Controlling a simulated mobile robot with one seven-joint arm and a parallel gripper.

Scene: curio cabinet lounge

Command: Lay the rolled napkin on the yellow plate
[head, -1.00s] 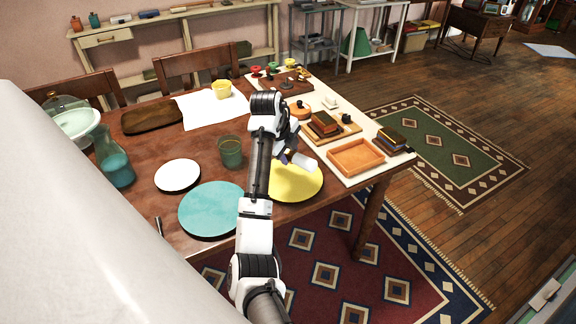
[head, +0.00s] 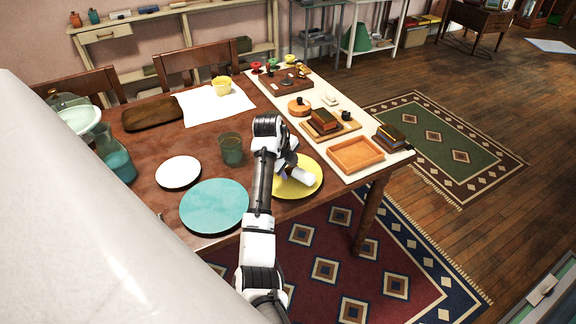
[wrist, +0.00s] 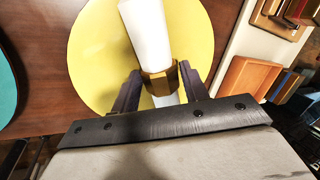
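The rolled napkin (wrist: 147,30) is white with a gold ring (wrist: 160,80) around it. In the wrist view my gripper (wrist: 160,76) has a dark finger close against each side of the ring, and looks shut on it. The yellow plate (wrist: 95,50) lies beneath the napkin. In the head view the napkin (head: 300,175) appears over the yellow plate (head: 311,187), tilted toward the lower right. I cannot tell whether it touches the plate. My arm hides part of the plate's left side.
A teal plate (head: 214,206), a small white plate (head: 178,172) and a green cup (head: 231,149) stand left of the yellow plate. An orange tray (head: 356,154) and books (head: 323,121) sit to the right. The table's front edge is close to the plates.

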